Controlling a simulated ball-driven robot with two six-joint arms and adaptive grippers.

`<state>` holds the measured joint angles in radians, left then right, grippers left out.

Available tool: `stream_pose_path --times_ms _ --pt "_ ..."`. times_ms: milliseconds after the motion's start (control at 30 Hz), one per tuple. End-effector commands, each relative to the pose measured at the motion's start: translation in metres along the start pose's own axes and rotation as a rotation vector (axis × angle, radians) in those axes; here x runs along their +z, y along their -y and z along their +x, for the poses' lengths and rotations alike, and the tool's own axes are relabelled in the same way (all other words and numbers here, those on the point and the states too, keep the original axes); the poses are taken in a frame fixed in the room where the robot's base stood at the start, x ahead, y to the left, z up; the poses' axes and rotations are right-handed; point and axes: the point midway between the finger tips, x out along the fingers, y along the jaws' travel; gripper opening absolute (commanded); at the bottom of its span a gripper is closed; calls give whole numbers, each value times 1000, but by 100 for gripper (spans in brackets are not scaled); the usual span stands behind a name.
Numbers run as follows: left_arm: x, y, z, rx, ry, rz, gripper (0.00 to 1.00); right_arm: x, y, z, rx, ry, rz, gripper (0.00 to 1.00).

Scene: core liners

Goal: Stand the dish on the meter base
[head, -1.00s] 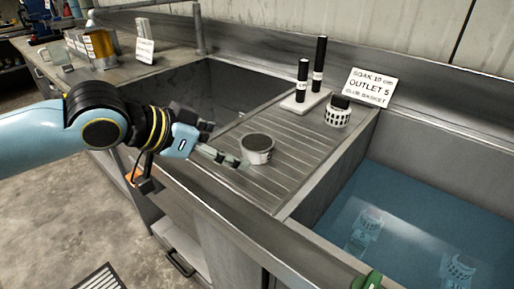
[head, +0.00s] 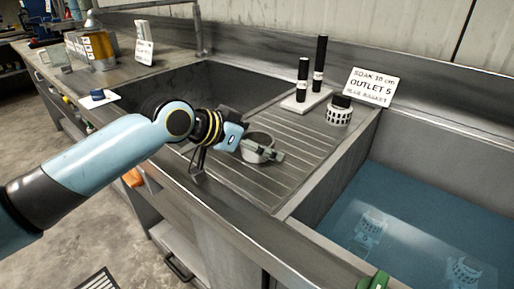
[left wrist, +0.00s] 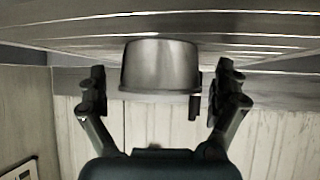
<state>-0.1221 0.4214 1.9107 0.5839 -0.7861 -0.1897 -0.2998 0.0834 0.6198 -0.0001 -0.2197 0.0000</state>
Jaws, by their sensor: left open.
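The dish (head: 258,142) is a small grey metal cup standing on the ribbed drainboard. It also shows in the left wrist view (left wrist: 160,65), upside down, between my fingers. My left gripper (head: 262,150) is open around the dish, one finger on each side. In the left wrist view the left gripper (left wrist: 160,88) has a visible gap on both sides of the dish. My right gripper is not in view.
A water-filled basin (head: 420,215) is at right, with baskets submerged. An empty sink (head: 225,95) lies behind my arm.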

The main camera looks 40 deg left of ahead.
Motion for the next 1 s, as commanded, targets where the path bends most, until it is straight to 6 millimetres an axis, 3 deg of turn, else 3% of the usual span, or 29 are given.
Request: stream_pose_path --times_ms 167,667,1000 --pt "0 0 0 -1 0 1 98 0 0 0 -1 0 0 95" --pt "0 0 0 -1 0 1 34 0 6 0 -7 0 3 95" --pt "-4 0 -2 -1 -1 1 33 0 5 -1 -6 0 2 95"
